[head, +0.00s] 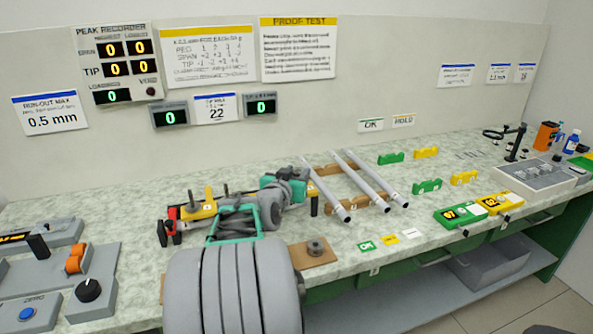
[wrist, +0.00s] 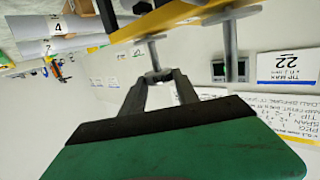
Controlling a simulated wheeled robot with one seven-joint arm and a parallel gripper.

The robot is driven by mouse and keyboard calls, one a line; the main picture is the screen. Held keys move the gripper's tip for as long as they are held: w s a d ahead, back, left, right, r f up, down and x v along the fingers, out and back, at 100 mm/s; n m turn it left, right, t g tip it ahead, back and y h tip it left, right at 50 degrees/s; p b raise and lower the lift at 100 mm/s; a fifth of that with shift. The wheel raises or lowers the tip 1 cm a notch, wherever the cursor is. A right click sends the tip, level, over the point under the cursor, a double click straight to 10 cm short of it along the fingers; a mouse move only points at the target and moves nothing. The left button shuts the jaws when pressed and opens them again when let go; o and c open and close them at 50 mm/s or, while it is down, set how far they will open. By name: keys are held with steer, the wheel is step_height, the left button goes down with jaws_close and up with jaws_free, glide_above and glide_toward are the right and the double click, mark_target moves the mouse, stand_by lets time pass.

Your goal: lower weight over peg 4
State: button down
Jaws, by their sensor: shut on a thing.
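In the wrist view, which is upside down, my gripper (wrist: 157,76) is shut on the upper end of a thin grey stem, the weight (wrist: 153,55). The stem's wider foot is close to a yellow beam (wrist: 183,17); I cannot tell whether it touches. A similar grey post (wrist: 230,40) stands on the beam alongside. In the head view the yellow beam (head: 208,209) lies behind my arm, with a post and disc (head: 194,202) at its left. My fingertips and the held weight are largely hidden there. I cannot read which peg is number 4.
A round grey weight (head: 316,247) sits on a wooden board (head: 318,257) at the bench's front edge. Several grey rods (head: 355,180) lie on a wooden rack to the right. Displays (head: 170,117) hang on the wall behind. Green and yellow blocks (head: 460,216) lie farther right.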

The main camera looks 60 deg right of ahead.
steer(key=shift+f+b, duration=1.75)
steer(key=shift+f, duration=0.1)
steer(key=c, duration=0.8)
jaws_free()
steer(key=shift+c, duration=0.2)
